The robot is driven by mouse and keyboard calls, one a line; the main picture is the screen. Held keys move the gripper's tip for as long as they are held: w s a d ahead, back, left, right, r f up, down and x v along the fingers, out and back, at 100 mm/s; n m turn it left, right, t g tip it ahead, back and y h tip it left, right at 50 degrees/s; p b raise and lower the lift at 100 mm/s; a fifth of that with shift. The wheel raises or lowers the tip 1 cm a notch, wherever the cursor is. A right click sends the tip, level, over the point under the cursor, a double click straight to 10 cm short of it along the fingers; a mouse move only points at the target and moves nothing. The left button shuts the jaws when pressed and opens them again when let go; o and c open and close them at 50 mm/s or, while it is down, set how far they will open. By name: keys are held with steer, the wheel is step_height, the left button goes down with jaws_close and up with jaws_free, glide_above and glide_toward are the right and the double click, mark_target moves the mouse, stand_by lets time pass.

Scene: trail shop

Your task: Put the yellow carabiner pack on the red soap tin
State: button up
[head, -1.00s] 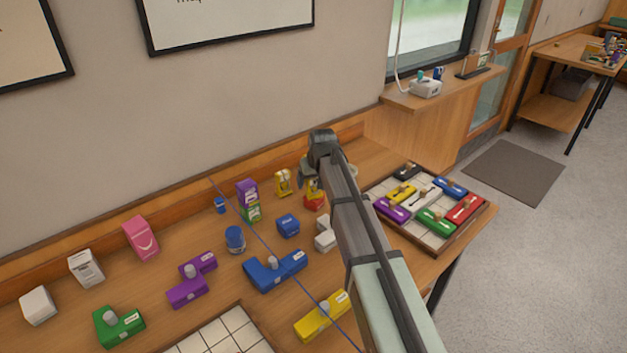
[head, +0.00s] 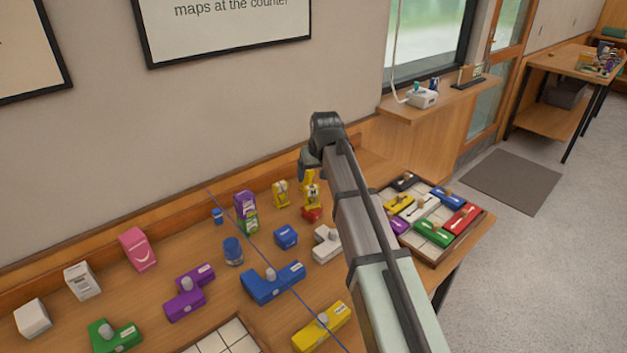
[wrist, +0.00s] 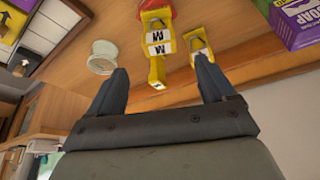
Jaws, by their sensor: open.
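The red soap tin (head: 312,214) sits near the back of the table, and its red edge shows at the top of the wrist view (wrist: 160,5). A yellow carabiner pack (head: 311,188) stands over the tin and appears to rest on it; the contact is not clear. In the wrist view this yellow pack (wrist: 157,70) lies between my spread fingers, with gaps on both sides. My gripper (wrist: 162,80) is open; in the head view it is partly hidden behind my arm. A second yellow pack (head: 281,194) stands on the table just left of the tin.
A purple box on a green one (head: 246,212) stands left of the packs. A blue box (head: 286,236) and white block (head: 327,243) are in front. A tray of coloured blocks (head: 462,247) lies to the right. The wall is close behind.

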steer(key=shift+v, duration=0.8)
